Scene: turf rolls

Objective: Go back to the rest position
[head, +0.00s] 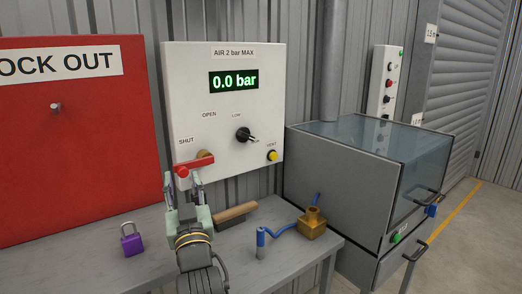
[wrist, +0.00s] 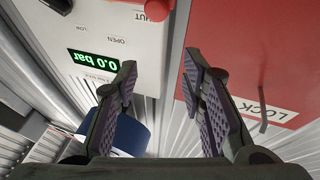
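My gripper (head: 183,190) is in front of the white air panel (head: 185,75), just below the red lever handle (head: 192,168). Its fingers are spread with nothing seen between them, and the wrist view shows the same open gap (wrist: 160,75). The lever lies roughly level, its left end near the SHUT label. In the wrist view the panel (wrist: 95,25) is upside down, with a bit of red at the top edge. The display reads 0.0 bar. Whether a fingertip touches the lever is unclear.
The red lock-out board (head: 80,150) is left. On the grey bench (head: 85,260) are a purple padlock (head: 132,240), a wooden-handled brush (head: 236,213), a brass block (head: 313,225) and a blue hose (head: 280,231). A glass-topped cabinet (head: 335,190) stands right.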

